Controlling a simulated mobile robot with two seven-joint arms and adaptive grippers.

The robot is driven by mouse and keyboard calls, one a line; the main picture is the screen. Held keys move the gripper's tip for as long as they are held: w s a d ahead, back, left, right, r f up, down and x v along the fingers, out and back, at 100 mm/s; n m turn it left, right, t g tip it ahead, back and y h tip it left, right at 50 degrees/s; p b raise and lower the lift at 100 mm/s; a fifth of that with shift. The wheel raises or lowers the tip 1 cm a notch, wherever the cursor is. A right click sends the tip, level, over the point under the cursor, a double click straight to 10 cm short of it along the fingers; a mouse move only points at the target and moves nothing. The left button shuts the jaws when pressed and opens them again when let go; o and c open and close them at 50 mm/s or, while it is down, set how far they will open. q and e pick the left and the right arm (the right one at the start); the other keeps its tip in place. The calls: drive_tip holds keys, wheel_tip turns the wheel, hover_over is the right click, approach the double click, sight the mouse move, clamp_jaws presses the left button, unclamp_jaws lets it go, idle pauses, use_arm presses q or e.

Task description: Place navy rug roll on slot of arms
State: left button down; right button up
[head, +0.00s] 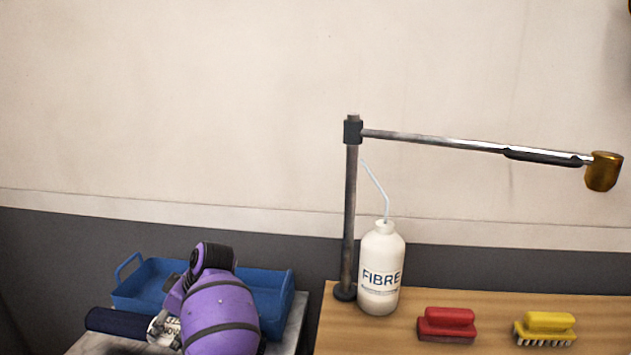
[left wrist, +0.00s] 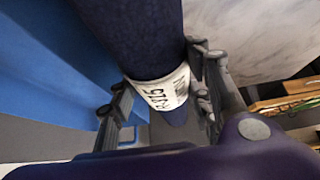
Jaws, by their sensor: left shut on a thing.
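The navy rug roll (head: 116,322) has a white printed label band (head: 162,331) and lies level at the lower left of the head view. My left gripper (head: 172,318) is at the band, largely hidden behind my purple arm. In the left wrist view the navy roll (left wrist: 130,35) runs between the two fingers of my left gripper (left wrist: 158,98). The fingers are shut on it at the white band. Whether the roll touches the surface below is unclear. I cannot make out the slot of arms in either view. My right gripper is out of view.
A blue tray (head: 150,285) stands just behind the roll on a pale marbled top (head: 292,325). To the right, a wooden bench (head: 385,335) holds a white FIBRE bottle (head: 380,270), a post with a swing arm (head: 350,210), a red brush (head: 447,323) and a yellow brush (head: 546,325).

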use_arm(q)
wheel_tip(320, 180, down, 3)
drive_tip(key=shift+f, duration=0.15)
drive_tip(key=shift+w+d, duration=0.1)
drive_tip(key=shift+d, duration=0.15)
drive_tip(key=v, duration=0.6)
drive_tip(key=shift+d+r, duration=0.2)
drive_tip(key=shift+r, duration=0.05)
drive_tip(key=shift+s+a+r, duration=0.15)
drive_tip(key=shift+s, duration=0.1)
drive_tip(key=s+a+n+y, duration=0.2)
drive_tip(key=s+a+y, duration=0.15)
drive_tip(key=a, duration=0.25)
drive_tip(key=s+d+r+m+t+h, duration=0.2)
drive_tip(key=s+d+r+m+t, duration=0.25)
drive_tip(key=d+r, duration=0.6)
drive_tip(key=s+d+m+t+h, duration=0.2)
drive_tip(key=s+d+m, duration=0.5)
drive_tip(key=s+d, duration=0.7)
drive_tip(key=shift+s+d+t+h+p, duration=0.35)
drive_tip(key=shift+d+h, duration=0.5)
drive_tip(key=shift+d, duration=0.7)
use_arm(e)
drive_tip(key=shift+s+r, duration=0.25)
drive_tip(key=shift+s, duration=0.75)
